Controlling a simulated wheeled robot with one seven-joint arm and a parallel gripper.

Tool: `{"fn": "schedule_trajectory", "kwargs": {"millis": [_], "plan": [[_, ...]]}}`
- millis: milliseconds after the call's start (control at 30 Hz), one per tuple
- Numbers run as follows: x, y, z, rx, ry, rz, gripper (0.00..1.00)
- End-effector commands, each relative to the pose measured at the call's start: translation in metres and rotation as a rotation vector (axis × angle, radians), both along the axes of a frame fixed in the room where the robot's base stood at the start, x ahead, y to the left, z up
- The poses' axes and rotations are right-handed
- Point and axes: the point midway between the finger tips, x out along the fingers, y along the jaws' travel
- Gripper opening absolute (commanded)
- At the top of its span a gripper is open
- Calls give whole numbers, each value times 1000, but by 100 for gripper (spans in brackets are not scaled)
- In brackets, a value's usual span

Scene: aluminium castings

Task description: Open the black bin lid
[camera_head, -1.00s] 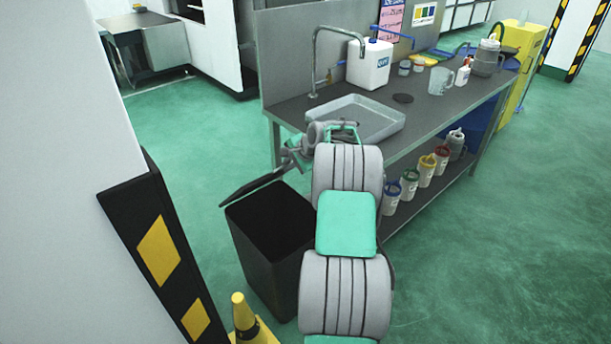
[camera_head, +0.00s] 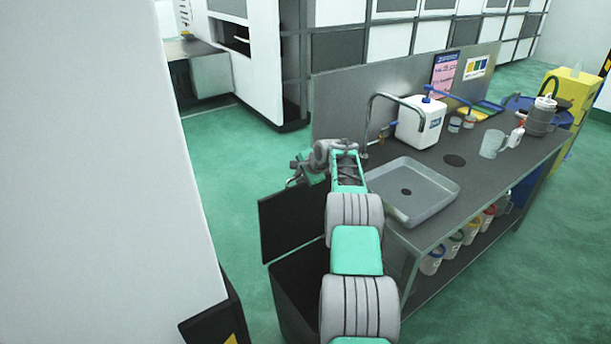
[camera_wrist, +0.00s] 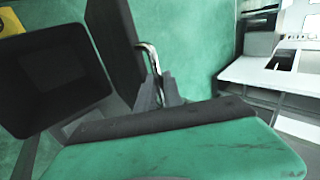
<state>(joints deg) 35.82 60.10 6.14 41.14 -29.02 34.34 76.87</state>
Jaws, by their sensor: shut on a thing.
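The black bin (camera_head: 300,295) stands on the floor at the left end of the workbench, partly hidden behind my arm. Its black lid (camera_head: 290,217) stands raised, close to upright, at the far side of the bin. My gripper (camera_head: 303,170) is at the top of the lid. In the wrist view my gripper (camera_wrist: 163,92) is shut on the lid's shiny metal handle (camera_wrist: 150,58). The lid (camera_wrist: 115,45) shows edge-on beside it, and the bin's open mouth (camera_wrist: 58,75) shows at the left.
The workbench (camera_head: 470,175) with a sink tray (camera_head: 415,192) and a white canister (camera_head: 420,123) stands right of my arm. A white wall (camera_head: 190,200) fills the left. Open green floor lies beyond the bin.

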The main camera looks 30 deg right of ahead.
Motion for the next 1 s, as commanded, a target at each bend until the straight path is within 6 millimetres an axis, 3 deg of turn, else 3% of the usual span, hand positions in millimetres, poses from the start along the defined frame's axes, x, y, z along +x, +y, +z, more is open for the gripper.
{"fn": "schedule_trajectory", "kwargs": {"millis": [400, 1000], "plan": [[24, 4, -2, 5, 8, 9, 0], [29, 3, -5, 7, 10, 7, 0]]}}
